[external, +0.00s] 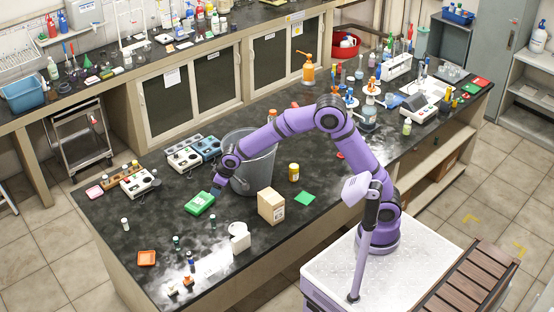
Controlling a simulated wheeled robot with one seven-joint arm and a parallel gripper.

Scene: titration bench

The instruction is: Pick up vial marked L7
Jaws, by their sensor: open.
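Several small vials stand on the black bench top at the left: a pale one (125,223) near the left edge, a dark green-capped one (176,242) and a blue-labelled one (190,258) near the front. Their markings are too small to read, so I cannot tell which is L7. My gripper (216,191) is at the end of the purple arm, low over the bench and pointing down. It is open, beside the upper right corner of a green box (199,204). I cannot tell whether it touches the box. No vial is seen between the fingers.
A grey bucket (254,165) stands close right of my gripper. A cardboard box (271,206), a white container (240,240) and a yellow jar (294,172) stand nearby. An orange tray (147,258) lies front left. Bare bench lies left of the green box.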

